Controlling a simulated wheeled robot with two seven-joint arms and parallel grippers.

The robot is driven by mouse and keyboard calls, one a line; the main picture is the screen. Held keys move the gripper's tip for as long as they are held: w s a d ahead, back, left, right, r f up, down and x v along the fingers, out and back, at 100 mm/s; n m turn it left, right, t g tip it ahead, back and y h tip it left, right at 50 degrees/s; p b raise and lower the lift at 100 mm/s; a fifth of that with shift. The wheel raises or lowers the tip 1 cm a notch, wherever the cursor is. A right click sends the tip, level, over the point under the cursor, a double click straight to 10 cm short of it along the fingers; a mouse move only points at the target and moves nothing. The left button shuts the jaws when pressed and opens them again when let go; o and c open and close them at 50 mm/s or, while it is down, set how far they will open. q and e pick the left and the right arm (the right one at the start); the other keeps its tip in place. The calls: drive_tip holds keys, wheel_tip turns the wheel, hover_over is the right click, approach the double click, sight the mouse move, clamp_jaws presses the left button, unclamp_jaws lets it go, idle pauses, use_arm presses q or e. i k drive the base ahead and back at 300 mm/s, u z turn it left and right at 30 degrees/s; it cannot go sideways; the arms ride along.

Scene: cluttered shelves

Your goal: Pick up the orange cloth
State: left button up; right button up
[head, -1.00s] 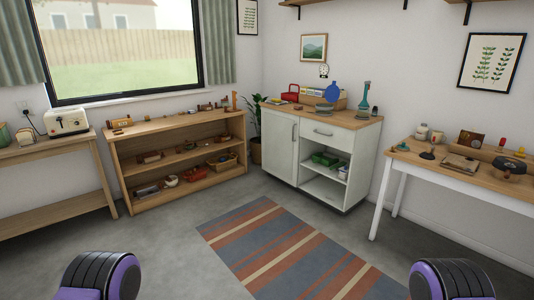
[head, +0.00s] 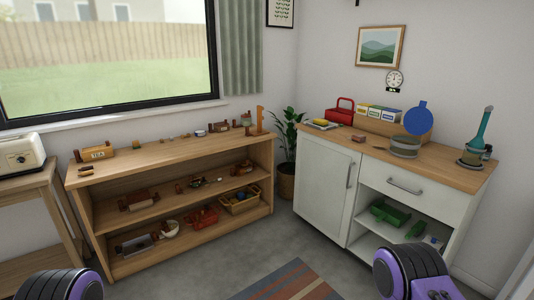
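I cannot make out an orange cloth for certain in the head view. The low wooden shelf unit (head: 170,153) stands under the window with many small items on its levels. A slim upright orange item (head: 260,119) is at the right end of its top; I cannot tell what it is. A red item (head: 203,216) and a wicker basket (head: 240,203) with yellow inside are on its bottom level. Neither gripper is in view; only purple and black parts of my arms show at the bottom edge.
A white cabinet (head: 326,182) with a wooden top stands at the right, holding a red caddy (head: 340,111), a blue round board (head: 418,118) and a teal bottle (head: 483,128). A potted plant (head: 287,135) fills the corner. A striped rug (head: 290,281) lies on open floor.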

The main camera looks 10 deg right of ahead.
sight(358, 138)
drive_tip(key=z, duration=0.45)
drive_tip(key=i, duration=2)
drive_tip(key=z, duration=0.75)
